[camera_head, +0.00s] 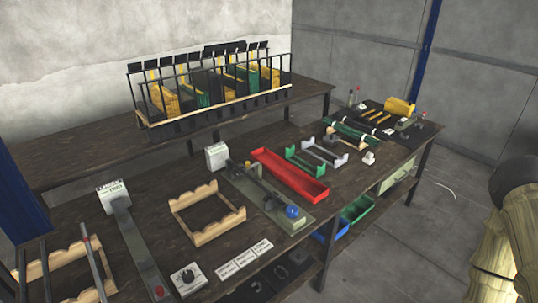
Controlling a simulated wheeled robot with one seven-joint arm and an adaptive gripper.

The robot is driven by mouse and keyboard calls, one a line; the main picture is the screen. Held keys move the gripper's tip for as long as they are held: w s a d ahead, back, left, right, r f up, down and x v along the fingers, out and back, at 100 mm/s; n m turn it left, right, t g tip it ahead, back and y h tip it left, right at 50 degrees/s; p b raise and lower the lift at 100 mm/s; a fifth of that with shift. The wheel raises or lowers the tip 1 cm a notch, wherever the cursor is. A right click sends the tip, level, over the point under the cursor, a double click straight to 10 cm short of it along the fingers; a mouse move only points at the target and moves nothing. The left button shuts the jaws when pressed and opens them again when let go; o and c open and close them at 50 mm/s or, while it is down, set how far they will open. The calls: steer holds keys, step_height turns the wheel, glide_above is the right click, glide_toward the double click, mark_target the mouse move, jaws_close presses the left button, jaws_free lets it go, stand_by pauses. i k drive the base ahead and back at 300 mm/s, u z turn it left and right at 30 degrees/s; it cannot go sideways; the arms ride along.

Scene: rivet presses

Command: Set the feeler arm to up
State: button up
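I cannot tell for certain which part is the feeler arm. A bench device with a long grey-green base plate (295,224) lies near the middle of the front bench. A white labelled box (216,155) stands at its far end. A dark bar lies along the plate, and a blue ball knob (292,211) is at the near end. Whether the bar is raised or lowered is too small to tell. A second long grey plate (135,245) at the left has a white labelled box (112,195) and a red button (158,292). My gripper is not in view; part of my arm shows at the right edge.
A red tray (290,174), green and grey brackets and a wooden cradle (207,214) crowd the front bench (165,203). A dial box (187,280) and labels lie near its front edge. A barred rack (210,85) stands behind. The floor at right looks largely clear.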

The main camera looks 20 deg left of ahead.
mark_target(247, 164)
steer(key=u, duration=0.15)
steer(key=i, duration=0.55)
steer(key=u, duration=0.85)
steer(key=i, duration=0.4)
steer(key=u, duration=0.35)
